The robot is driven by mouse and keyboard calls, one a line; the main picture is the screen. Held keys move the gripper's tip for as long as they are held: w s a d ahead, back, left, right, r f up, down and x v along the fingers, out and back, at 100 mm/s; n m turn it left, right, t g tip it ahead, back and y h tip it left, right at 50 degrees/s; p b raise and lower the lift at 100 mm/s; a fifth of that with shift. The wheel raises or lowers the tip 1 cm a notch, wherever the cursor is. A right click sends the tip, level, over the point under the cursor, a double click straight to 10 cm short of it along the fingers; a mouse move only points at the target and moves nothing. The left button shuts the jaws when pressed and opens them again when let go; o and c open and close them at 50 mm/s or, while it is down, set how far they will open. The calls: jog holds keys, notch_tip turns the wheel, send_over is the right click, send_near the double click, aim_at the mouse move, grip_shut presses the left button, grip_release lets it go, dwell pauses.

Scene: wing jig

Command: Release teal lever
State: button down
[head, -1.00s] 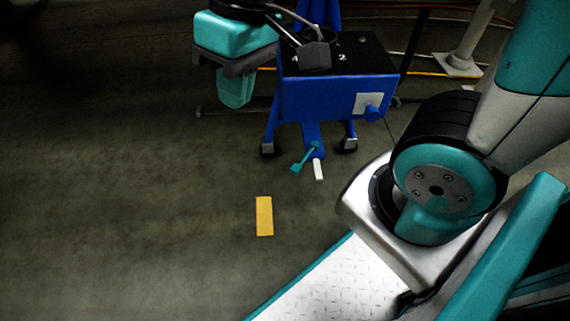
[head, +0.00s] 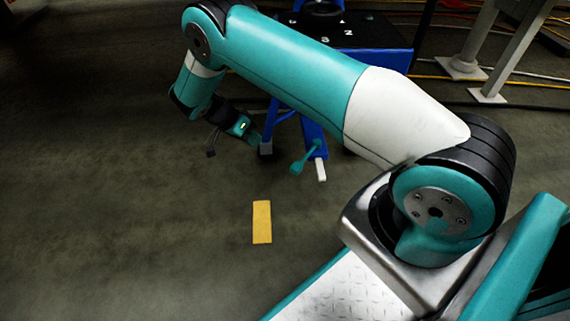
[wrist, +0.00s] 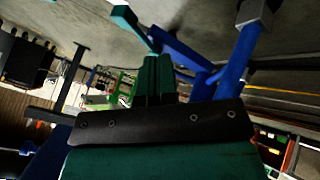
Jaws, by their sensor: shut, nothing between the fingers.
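The teal lever (head: 304,159) sticks out low at the front of the blue stand, with its paddle end angled down to the left. Beside it is a white tab (head: 320,170). My gripper (head: 257,139) is low, to the left of the lever and apart from it in the head view. Its green fingers (wrist: 157,78) are together and empty in the wrist view. The lever (wrist: 128,20) also shows there, just beyond the fingertips at the top; the exact gap is hard to judge.
The blue stand has a black top (head: 365,30) and is partly hidden behind my forearm. A blue leg (wrist: 236,62) with a grey end shows right of my fingers in the wrist view. A yellow floor mark (head: 262,222) lies in front. The floor at left is clear.

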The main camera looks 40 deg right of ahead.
aim_at(306, 156)
jog(key=s+d+f+b, duration=0.6)
jog(key=s+f+b, duration=0.1)
jog(key=f, duration=0.1)
jog(key=shift+d, duration=0.15)
dwell(0.5)
jog(key=shift+s+r, duration=0.1)
